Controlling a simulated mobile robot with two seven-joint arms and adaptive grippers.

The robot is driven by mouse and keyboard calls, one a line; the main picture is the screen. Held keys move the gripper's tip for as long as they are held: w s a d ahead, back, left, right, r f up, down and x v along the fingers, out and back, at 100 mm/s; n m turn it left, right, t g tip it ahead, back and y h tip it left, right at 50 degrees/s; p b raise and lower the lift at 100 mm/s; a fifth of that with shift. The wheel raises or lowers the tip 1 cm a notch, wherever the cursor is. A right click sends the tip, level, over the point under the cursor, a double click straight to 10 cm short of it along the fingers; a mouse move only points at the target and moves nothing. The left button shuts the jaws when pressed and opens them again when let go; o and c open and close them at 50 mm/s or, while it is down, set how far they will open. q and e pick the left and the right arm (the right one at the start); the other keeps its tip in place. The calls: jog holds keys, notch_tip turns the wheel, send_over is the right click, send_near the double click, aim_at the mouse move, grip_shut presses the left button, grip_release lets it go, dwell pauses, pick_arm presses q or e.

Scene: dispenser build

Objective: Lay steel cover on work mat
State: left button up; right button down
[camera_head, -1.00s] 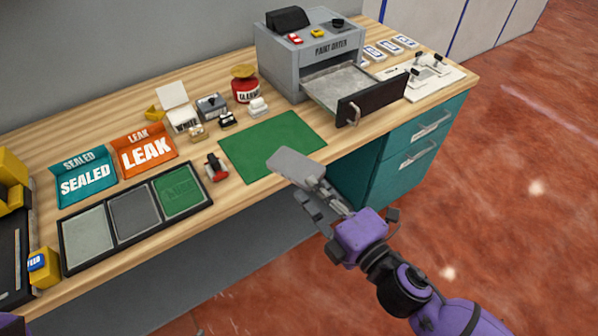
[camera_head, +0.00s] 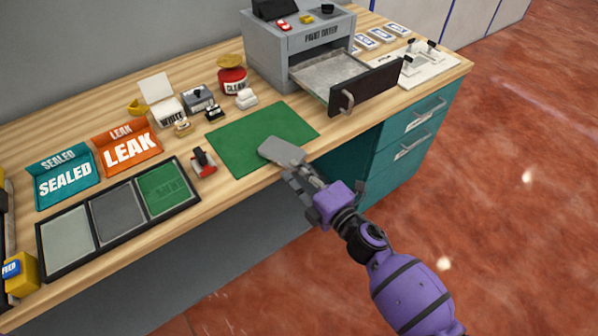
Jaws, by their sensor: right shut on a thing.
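The steel cover (camera_head: 282,151) is a flat grey plate with rounded corners. My right gripper (camera_head: 302,176) is shut on its near end, at the front edge of the bench. The cover overlaps the near right part of the green work mat (camera_head: 245,133) in the picture. Whether it touches the mat or hangs just above it, I cannot tell. The mat lies flat on the wooden bench and is otherwise bare. My left gripper is not in view.
A paint dryer (camera_head: 300,45) with its drawer (camera_head: 365,85) pulled out stands behind and right of the mat. A red and black tool (camera_head: 203,162) lies left of it. A three-part tray (camera_head: 118,205), SEALED bin (camera_head: 66,180) and LEAK bin (camera_head: 128,147) stand further left.

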jog(key=shift+f, duration=0.25)
jog(key=c, duration=2.2)
grip_release()
jog(key=shift+f, duration=0.1)
jog(key=o, duration=0.4)
jog(key=shift+o, duration=0.2)
jog(key=v, duration=1.2)
jog(key=shift+b, duration=0.45)
